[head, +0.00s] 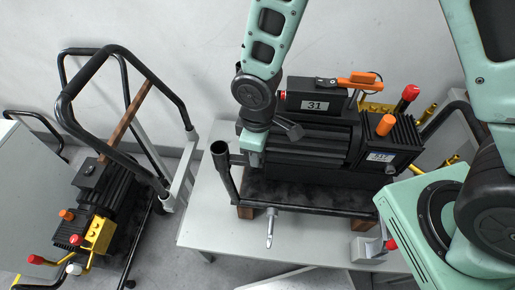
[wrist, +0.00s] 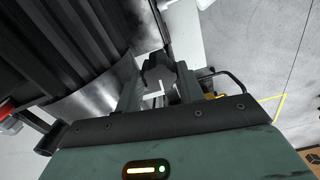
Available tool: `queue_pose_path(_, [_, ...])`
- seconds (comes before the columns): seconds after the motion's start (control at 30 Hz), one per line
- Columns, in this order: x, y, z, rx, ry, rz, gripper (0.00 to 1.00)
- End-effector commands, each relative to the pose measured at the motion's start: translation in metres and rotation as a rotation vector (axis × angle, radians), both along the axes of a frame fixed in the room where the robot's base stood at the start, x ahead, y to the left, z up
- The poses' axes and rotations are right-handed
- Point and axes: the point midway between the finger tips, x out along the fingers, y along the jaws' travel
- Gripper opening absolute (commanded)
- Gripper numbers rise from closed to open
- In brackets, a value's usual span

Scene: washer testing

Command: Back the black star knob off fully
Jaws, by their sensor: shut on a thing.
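The black machine (head: 310,150) lies in a dark frame on a light table. My arm comes down from the top of the head view, and its wrist is at the machine's left end. In the wrist view, my gripper (wrist: 160,84) is shut on a dark lobed piece, the black star knob (wrist: 158,66), which shows between and beyond the fingers. The machine's ribbed dark side (wrist: 75,45) is close by on the left. In the head view my wrist covers the knob and most of my gripper (head: 254,160). How far the knob is unscrewed cannot be told.
A box marked 31 (head: 316,104) with an orange handle (head: 358,79) sits on top of the machine. Orange (head: 386,124) and red (head: 410,92) knobs stand at its right. A second machine on a cart (head: 100,205) stands left.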

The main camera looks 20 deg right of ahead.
Motion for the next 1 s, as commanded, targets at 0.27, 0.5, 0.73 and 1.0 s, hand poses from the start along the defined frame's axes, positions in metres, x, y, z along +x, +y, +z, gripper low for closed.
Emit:
queue_pose_path(0.27, [0.0011, 0.0003, 0.0011, 0.001, -0.003, 0.115, 0.15])
queue_pose_path(0.5, [0.0011, 0.0004, 0.0011, 0.002, -0.003, 0.148, 0.15])
queue_pose_path(0.73, [0.0012, 0.0005, 0.0012, 0.002, -0.003, 0.151, 0.15])
queue_pose_path(1.0, [0.0009, 0.0004, 0.0009, 0.001, -0.003, 0.150, 0.60])
